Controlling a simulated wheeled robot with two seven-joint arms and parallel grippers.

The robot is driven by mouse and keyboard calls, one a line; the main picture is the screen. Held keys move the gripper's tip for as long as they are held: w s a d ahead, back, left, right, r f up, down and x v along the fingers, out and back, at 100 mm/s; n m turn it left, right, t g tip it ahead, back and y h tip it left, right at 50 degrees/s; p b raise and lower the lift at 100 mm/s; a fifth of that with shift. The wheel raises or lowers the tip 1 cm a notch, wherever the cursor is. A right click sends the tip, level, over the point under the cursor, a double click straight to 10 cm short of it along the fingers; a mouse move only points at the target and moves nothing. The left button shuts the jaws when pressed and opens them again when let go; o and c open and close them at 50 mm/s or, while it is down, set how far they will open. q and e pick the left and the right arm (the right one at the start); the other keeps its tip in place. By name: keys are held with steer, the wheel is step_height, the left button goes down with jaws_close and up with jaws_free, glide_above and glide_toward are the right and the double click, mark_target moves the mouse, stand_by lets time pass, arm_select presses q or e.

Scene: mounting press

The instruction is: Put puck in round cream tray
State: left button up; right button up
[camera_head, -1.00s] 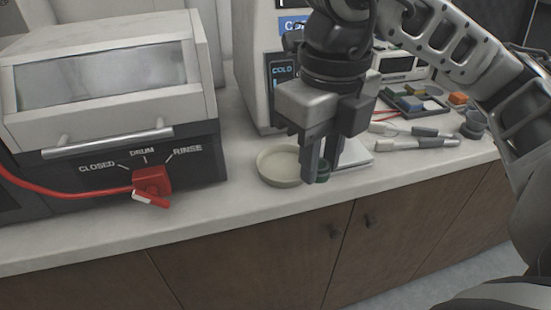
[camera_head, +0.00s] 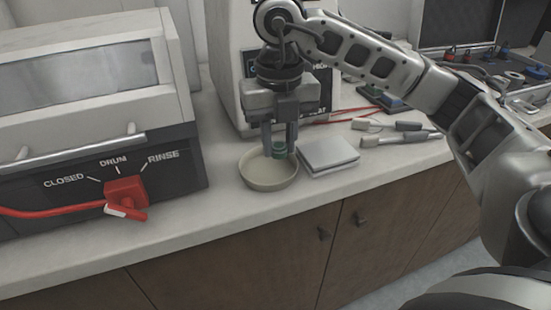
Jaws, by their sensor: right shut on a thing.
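The round cream tray (camera_head: 268,181) sits on the counter, left of a flat light square plate. My right gripper (camera_head: 279,151) points down over the back right part of the tray. It is shut on the dark green puck (camera_head: 279,150), which shows between its fingertips. The puck appears to be above the tray's inside; whether it touches the tray floor I cannot tell. My left gripper is not in view.
The square plate (camera_head: 330,155) lies just right of the tray. A machine with a red lever (camera_head: 125,192) stands at the left. Tools (camera_head: 400,138) lie further right. The counter's front strip is clear.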

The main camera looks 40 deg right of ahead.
mark_target(276, 171)
steer(key=shift+w+d+f, duration=0.2)
steer(key=shift+w+f, duration=0.45)
steer(key=shift+f, duration=0.15)
step_height(276, 171, down, 4)
steer(key=shift+w+r, duration=0.15)
steer(key=shift+r, duration=0.1)
steer(key=shift+f, duration=0.1)
steer(key=o, duration=0.6)
steer(key=shift+f, duration=0.1)
steer(key=shift+c, duration=0.2)
steer(key=shift+o, duration=0.6)
steer(key=shift+r, duration=0.2)
